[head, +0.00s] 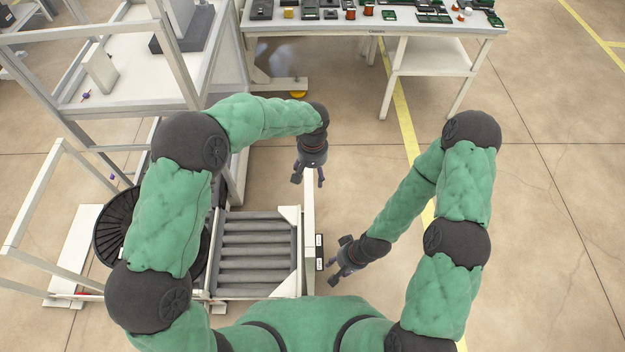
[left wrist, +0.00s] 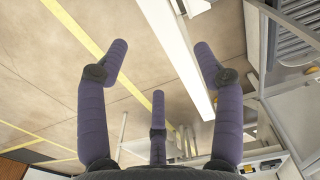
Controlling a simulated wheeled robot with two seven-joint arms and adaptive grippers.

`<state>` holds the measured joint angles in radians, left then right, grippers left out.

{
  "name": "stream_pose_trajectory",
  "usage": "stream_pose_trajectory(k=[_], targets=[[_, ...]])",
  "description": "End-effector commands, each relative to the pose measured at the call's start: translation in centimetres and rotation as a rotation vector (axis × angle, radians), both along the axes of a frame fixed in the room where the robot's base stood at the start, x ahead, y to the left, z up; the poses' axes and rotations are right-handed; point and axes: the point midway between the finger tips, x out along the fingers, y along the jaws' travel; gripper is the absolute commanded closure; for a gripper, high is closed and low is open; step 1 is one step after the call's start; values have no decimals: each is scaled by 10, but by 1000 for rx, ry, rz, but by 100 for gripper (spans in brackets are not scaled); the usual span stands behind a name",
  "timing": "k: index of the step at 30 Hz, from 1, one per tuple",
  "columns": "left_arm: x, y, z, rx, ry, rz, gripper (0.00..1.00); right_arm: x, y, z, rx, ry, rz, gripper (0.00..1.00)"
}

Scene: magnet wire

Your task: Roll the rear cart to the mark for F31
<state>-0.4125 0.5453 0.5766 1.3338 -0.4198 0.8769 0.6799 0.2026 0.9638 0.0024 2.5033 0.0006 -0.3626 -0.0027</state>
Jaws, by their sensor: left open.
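A low cart with grey rollers (head: 255,222) stands below my chest in the head view. A tall white rail (head: 308,228) runs along its right side, with two small dark labels on it. I cannot read them, and no F31 mark is legible. My left gripper (head: 308,183) is open above the rail's far end, with nothing between its fingers. In the left wrist view its fingers (left wrist: 160,62) are spread over a white beam (left wrist: 180,58). My right gripper (head: 334,276) is beside the rail's right side, its fingers apart and empty. I cannot tell whether it touches the rail.
A black reel (head: 117,227) and a white frame (head: 38,190) stand at the left, partly behind my left arm. A white shelf unit (head: 120,88) is at upper left. A workbench (head: 400,28) with parts is at the back. Right-hand floor is clear beyond a yellow line (head: 405,120).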

Motion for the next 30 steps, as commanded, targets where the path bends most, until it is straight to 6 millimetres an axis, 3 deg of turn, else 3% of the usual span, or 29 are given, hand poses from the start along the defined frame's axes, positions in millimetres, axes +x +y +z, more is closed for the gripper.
stream_pose_trajectory(k=[3, 9, 30], targets=[[0, 0, 20, 0, -2, 0, 33, 0, 0, 0, 0, 0, 0, 60], [-1, 0, 39, 0, 1, 0, 33, 0, 0, 0, 0, 0, 0, 60], [-1, 0, 42, 0, 2, 0, 33, 0, 0, 0, 0, 0, 0, 60]])
